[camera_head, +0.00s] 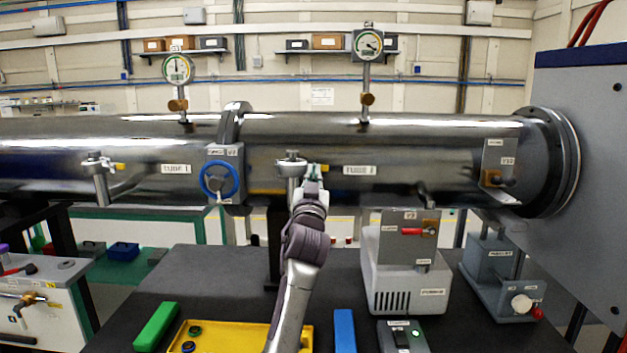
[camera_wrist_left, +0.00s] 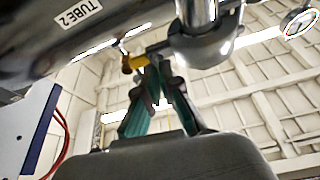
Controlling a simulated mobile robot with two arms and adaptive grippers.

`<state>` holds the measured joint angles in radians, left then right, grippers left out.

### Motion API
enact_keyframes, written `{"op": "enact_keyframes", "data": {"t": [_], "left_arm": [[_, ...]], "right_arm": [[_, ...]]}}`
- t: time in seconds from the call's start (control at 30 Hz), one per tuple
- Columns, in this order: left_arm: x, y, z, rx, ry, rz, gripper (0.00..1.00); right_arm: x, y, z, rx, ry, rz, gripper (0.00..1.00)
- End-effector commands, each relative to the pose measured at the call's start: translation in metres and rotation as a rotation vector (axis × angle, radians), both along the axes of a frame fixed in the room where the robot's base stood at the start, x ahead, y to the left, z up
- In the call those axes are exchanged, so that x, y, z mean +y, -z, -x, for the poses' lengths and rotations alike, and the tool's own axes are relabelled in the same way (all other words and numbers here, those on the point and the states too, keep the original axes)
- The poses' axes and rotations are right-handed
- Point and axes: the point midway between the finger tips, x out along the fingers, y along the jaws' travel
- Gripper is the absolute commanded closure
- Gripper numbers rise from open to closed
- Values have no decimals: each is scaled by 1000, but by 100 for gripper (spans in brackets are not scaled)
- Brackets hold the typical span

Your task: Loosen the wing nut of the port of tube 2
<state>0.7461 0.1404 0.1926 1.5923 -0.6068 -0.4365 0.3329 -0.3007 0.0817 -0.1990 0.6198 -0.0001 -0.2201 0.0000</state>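The tube with the TUBE 2 label (camera_head: 400,160) runs along the right of the head view; its label (camera_wrist_left: 80,14) also shows in the left wrist view. Its port (camera_head: 291,168) is a metal fitting left of the label, and it shows in the wrist view (camera_wrist_left: 203,45). The small yellow wing nut (camera_wrist_left: 133,63) is at the port's side. My left gripper (camera_head: 314,182) reaches up to it from below. In the wrist view its teal fingers (camera_wrist_left: 157,68) converge right beside the wing nut. Whether they grip it is unclear. My right gripper is out of view.
The tube with the TUBE 1 label (camera_head: 140,150) has a similar port (camera_head: 97,172). A blue handwheel (camera_head: 220,180) stands just left of my gripper. Below are a yellow tray (camera_head: 225,335), a green block (camera_head: 156,326), a blue block (camera_head: 344,331) and a pump (camera_head: 405,280) on the dark table.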

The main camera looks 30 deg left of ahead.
Motion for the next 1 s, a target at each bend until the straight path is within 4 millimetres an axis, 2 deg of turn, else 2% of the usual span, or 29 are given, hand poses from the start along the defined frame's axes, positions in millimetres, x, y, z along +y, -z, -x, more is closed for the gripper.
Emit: {"op": "enact_keyframes", "data": {"t": [0.23, 0.33, 0.67, 0.83, 1.0], "left_arm": [[0, 0, 0, 1, 0, 1, 100], [0, 0, 0, 1, 0, 1, 85], [-1, 1, 2, 0, 0, -1, 85], [-11, 9, 18, 1, 1, -1, 85], [-28, 24, 48, 1, 1, 1, 85]], "right_arm": [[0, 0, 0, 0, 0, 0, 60], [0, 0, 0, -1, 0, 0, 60], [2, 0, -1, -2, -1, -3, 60], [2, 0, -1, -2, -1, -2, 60], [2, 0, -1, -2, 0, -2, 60]]}}
